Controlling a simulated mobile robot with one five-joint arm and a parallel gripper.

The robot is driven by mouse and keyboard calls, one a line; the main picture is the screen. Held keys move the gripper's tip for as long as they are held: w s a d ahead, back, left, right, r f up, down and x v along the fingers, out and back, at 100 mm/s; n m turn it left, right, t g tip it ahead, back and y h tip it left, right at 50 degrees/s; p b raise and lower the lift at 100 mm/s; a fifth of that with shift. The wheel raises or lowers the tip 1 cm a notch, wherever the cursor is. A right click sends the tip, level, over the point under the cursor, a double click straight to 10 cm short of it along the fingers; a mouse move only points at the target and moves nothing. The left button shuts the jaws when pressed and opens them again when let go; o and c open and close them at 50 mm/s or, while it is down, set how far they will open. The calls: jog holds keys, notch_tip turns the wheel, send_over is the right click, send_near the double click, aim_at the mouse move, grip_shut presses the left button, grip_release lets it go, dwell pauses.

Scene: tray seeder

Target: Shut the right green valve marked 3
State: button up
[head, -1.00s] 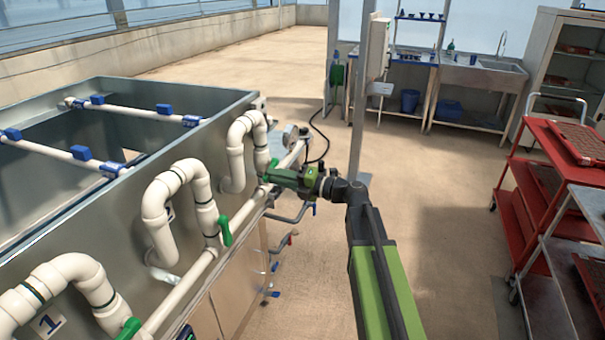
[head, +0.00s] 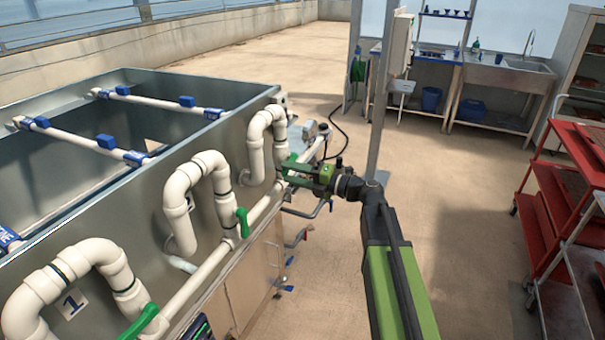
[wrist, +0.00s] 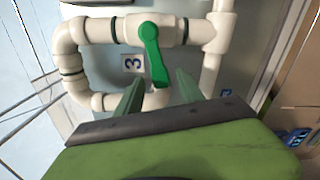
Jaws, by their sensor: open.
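The right valve has a green lever (wrist: 153,55) on a white pipe, beside a plate marked 3 (wrist: 133,63) in the wrist view. The lever hangs down from its pivot, slightly slanted in the picture. My gripper (wrist: 160,78) is open, with one green finger on each side of the lever's lower end. I cannot tell whether either finger touches it. In the head view my gripper (head: 290,171) is at the far end of the pipe row, where its fingers and the lever are hard to separate.
Two more green levers sit nearer on the pipe, the middle one (head: 242,221) and the one by plate 1 (head: 138,322). The metal tank (head: 130,205) stands behind the pipes. A red cart (head: 560,180) is at right. Floor between is clear.

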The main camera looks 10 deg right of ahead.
jog(key=shift+d, duration=0.1)
jog(key=v, duration=1.7)
jog(key=shift+d, duration=0.1)
